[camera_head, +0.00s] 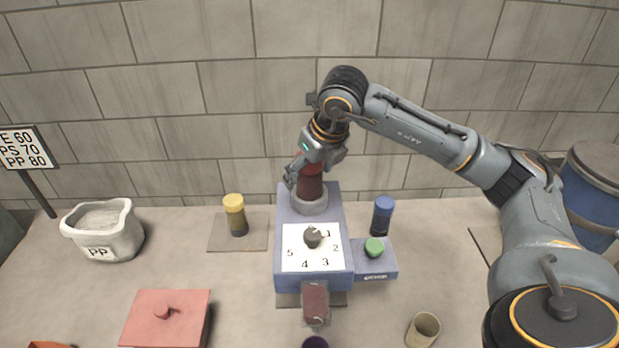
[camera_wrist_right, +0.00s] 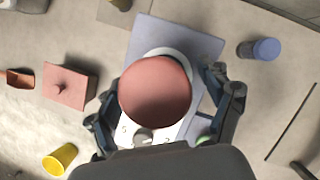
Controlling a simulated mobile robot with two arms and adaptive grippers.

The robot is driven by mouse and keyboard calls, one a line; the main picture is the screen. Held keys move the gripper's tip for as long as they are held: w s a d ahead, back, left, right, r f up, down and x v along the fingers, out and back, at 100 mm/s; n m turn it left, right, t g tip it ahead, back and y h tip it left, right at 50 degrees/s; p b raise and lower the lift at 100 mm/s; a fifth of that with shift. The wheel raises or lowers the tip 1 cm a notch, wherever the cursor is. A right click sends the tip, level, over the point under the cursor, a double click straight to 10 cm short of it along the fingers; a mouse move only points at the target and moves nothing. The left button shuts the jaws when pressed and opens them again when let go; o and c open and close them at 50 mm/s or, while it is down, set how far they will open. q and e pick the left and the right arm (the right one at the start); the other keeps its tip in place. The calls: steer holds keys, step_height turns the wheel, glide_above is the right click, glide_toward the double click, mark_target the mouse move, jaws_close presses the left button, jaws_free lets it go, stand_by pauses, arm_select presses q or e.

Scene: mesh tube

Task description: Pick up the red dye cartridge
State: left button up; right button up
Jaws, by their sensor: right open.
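The red dye cartridge (camera_head: 311,187) stands upright in a grey round collar (camera_head: 310,204) at the back of the blue-grey dial machine (camera_head: 283,270). My right gripper (camera_head: 308,170) is above and around its upper part, open. In the right wrist view the cartridge's round red top (camera_wrist_right: 155,92) lies between the two open fingers of my right gripper (camera_wrist_right: 158,98), with a gap visible on the right side. Whether the left finger touches it cannot be told. My left gripper is not in view.
A yellow-capped cartridge (camera_head: 235,214) stands left of the machine and a blue-capped one (camera_head: 382,216) close on its right. A green button (camera_head: 374,247) sits on the machine's side.

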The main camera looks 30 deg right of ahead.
steer(key=c, duration=1.4)
steer(key=shift+o, duration=0.2)
